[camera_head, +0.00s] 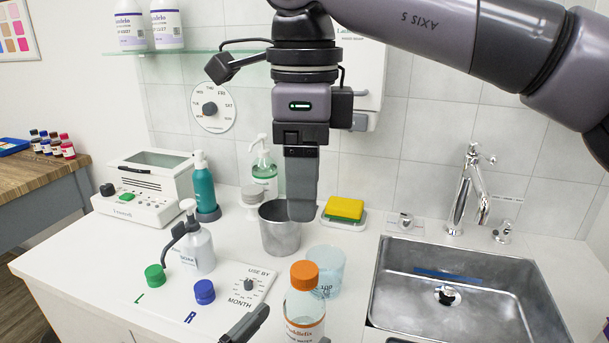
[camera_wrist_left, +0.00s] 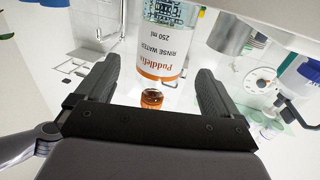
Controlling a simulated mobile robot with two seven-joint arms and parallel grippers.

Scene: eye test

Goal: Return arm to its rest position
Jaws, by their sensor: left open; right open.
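My right arm comes in from the upper right of the head view. Its gripper (camera_head: 302,212) points straight down, edge-on, with the fingertips in front of the metal cup (camera_head: 281,238), and holds nothing I can see. My left gripper (camera_wrist_left: 155,88) is open; its two dark fingers show in the left wrist view, spread to either side of the clear rinse water bottle (camera_wrist_left: 166,42), which appears upside down there. In the head view this orange-capped bottle (camera_head: 304,311) stands upright at the front of the counter, with a left finger beside it. Whether the fingers touch it is unclear.
A clear beaker (camera_head: 325,268) stands behind the bottle. A soap pump bottle (camera_head: 197,248), green and blue knobs and a dial panel are to the left. A yellow sponge (camera_head: 344,208) lies behind. The steel sink (camera_head: 465,275) with its faucet (camera_head: 467,190) is right.

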